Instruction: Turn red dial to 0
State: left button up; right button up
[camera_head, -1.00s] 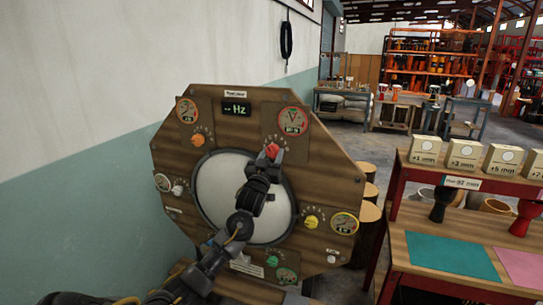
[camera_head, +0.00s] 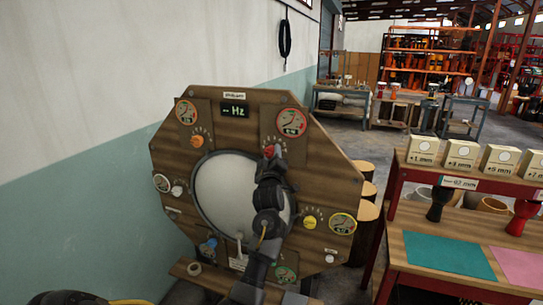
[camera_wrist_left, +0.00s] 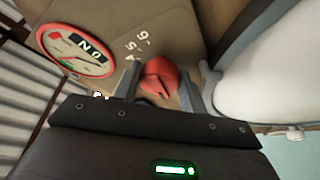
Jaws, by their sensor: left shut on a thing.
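The red dial (camera_head: 269,151) sits at the upper right of an octagonal wooden panel (camera_head: 330,180), below a red-rimmed gauge (camera_head: 291,122). My left gripper (camera_head: 271,157) reaches up across the panel's round white disc and is shut on the red dial. In the left wrist view the red dial (camera_wrist_left: 160,77) lies between the two fingers of my left gripper (camera_wrist_left: 160,84). Printed scale figures, including 5 and 6, show beside it; the rest of the scale is hidden. The red-rimmed gauge (camera_wrist_left: 76,50) shows there too. My right gripper is not in view.
An orange dial (camera_head: 197,141), a white dial (camera_head: 177,191), a yellow dial (camera_head: 309,222) and a blue dial (camera_head: 208,245) sit around the white disc (camera_head: 222,190). A workbench (camera_head: 400,250) with mats and drums stands at the right. A wall is behind the panel.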

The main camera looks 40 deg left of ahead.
pick_arm(q)
jog(key=shift+n+g, duration=0.7)
jog(key=shift+n, duration=0.6)
jog(key=o, duration=0.9)
jog(key=shift+o, duration=0.2)
jog(key=shift+s+d, duration=0.15)
jog(key=shift+d, duration=0.05)
jog(key=b+v, duration=0.2)
jog(key=v, duration=0.8)
jog(key=shift+b, duration=0.35)
